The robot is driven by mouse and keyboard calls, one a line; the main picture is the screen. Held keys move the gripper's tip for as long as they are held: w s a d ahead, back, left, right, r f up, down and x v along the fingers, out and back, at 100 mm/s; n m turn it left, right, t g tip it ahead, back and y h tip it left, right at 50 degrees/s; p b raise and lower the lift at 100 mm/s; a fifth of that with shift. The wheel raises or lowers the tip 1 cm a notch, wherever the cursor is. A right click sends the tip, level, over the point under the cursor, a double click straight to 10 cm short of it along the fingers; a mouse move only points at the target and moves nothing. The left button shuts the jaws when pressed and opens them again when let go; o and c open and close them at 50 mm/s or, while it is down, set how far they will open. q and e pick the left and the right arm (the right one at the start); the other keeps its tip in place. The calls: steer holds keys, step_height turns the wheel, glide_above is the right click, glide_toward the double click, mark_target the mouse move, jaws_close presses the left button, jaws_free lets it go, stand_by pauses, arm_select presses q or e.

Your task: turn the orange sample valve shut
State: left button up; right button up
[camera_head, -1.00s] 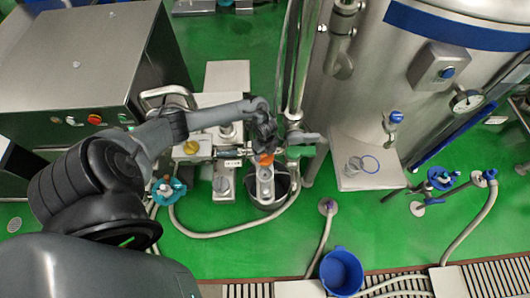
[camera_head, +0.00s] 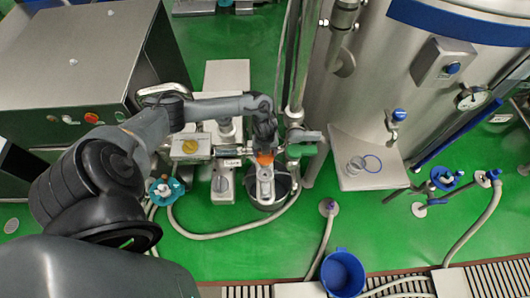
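The orange sample valve (camera_head: 265,159) shows as a small orange handle above a metal fitting, over a dark round bucket (camera_head: 284,188). My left arm reaches in from the left, and its gripper (camera_head: 265,146) points down right at the orange handle. The fingers are small and dark and cover part of the handle. I cannot tell whether they are closed on it or only beside it. My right gripper is not in view.
A steel pipe column (camera_head: 300,80) stands just right of the valve. A steel shelf (camera_head: 350,180) juts out at the right. A blue bucket (camera_head: 342,272) stands in front.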

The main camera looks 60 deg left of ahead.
arm_select(q)
steer(key=shift+m, duration=0.4)
steer(key=o, duration=1.1)
steer(key=shift+c, duration=0.2)
steer(key=shift+r, duration=0.1)
step_height(320, 180, up, 11)
steer(key=shift+f+p, duration=0.2)
steer(key=shift+p, duration=0.2)
